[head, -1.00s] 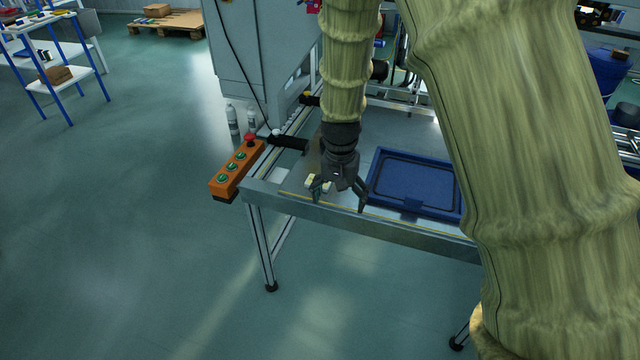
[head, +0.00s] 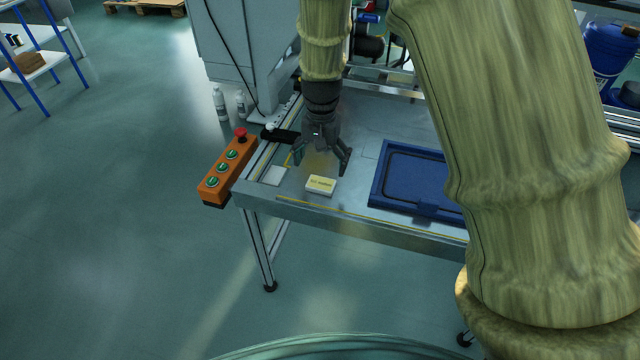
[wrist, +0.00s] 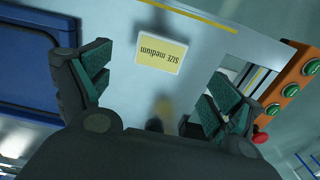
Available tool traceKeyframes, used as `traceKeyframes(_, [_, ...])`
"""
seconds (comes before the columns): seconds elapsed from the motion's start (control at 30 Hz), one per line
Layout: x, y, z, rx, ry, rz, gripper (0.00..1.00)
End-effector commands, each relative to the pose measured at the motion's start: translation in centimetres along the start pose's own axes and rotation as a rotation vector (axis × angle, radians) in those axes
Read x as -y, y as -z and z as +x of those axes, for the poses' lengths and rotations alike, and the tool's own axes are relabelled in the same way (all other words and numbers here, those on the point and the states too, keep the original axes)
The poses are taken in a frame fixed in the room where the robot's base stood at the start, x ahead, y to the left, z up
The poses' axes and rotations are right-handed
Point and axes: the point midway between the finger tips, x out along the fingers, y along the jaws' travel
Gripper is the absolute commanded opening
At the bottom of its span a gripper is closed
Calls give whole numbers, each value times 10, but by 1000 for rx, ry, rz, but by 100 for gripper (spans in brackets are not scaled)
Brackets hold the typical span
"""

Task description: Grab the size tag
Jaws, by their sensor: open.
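The size tag (head: 321,185) is a small white block with a yellow label, lying flat on the metal table near its front edge. In the wrist view the tag (wrist: 161,53) reads "SIZE medium" upside down, ahead of and between the fingers. My gripper (head: 322,168) is open and empty, above the table and just behind the tag in the head view. In the wrist view both fingers of my gripper (wrist: 153,93) are spread wide, with nothing between the pads. The tag is fully visible and apart from the fingers.
A blue tray (head: 377,187) sits on the table to the right of the tag. An orange button box (head: 227,170) with a red knob is at the left table edge. A pale square plate (head: 273,175) lies left of the tag. The table around the tag is clear.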

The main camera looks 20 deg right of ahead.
Motion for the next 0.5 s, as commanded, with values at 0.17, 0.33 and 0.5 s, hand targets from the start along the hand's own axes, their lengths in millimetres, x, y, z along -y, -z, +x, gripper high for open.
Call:
traceKeyframes(0.17, [1, 0, 15, 0, 0, 0, 92])
traceKeyframes(0.33, [1, -1, 26, 1, 0, -1, 92])
traceKeyframes(0.5, [1, -3, 48, 1, -1, -4, 92])
